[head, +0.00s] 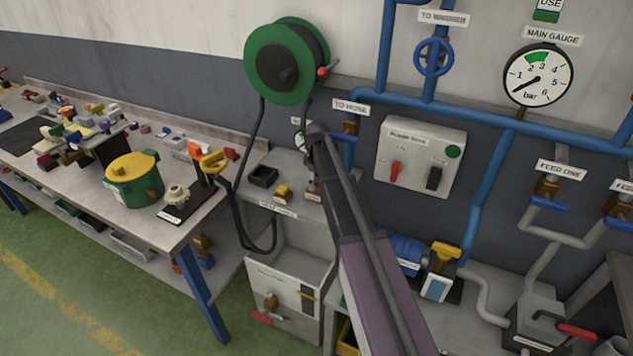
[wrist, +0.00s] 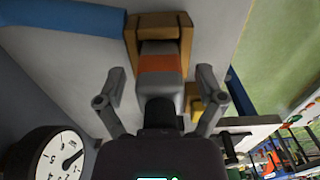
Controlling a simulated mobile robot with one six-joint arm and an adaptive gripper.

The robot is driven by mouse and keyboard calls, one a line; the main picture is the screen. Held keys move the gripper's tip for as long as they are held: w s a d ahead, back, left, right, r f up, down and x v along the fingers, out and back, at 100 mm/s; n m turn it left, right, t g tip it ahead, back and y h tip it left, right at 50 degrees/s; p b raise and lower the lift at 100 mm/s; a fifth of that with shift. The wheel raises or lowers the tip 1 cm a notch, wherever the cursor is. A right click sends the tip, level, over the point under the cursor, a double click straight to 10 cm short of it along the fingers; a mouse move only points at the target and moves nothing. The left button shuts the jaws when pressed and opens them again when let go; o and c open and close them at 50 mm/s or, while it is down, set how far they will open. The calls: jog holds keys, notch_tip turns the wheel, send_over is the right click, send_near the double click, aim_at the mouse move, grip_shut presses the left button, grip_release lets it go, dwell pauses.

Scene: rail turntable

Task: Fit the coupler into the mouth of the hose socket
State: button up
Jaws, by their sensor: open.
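A grey piece with an orange band (wrist: 160,63), which looks like the coupler, is in the wrist view. Its far end meets a brown, brass-like block (wrist: 158,20) with side walls, which may be the hose socket; I cannot tell how deep it sits. My gripper (wrist: 161,74) is open, one finger on each side of the grey piece, with gaps on both sides. In the head view my arm hides the gripper's fingers and most of this spot. A dark hose (head: 235,205) hangs from the green reel (head: 286,62).
A small gauge (wrist: 57,155) and a blue pipe (wrist: 65,17) are close by in the wrist view. A yellow block (head: 283,190) and black tray (head: 262,176) share the grey shelf. The left workbench (head: 150,228) is crowded; a switch box (head: 420,155) is on the wall.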

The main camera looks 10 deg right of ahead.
jog(key=shift+r, duration=0.15)
notch_tip(320, 180, up, 10)
jog(key=p, duration=1)
jog(key=shift+r, duration=0.1)
jog(key=shift+s, duration=0.1)
dwell(1.0)
jog(key=s+f+m+b, duration=0.3)
jog(key=s+m, duration=0.2)
jog(key=s, duration=0.9)
jog(key=s+f+m+b, duration=0.3)
jog(key=s+m, duration=0.2)
jog(key=s, duration=1)
jog(key=shift+a+f+m, duration=0.2)
jog(key=shift+a+m, duration=0.1)
jog(key=shift+a, duration=0.1)
jog(key=shift+c, duration=0.2)
jog(key=c, duration=0.3)
jog(key=shift+c, duration=0.5)
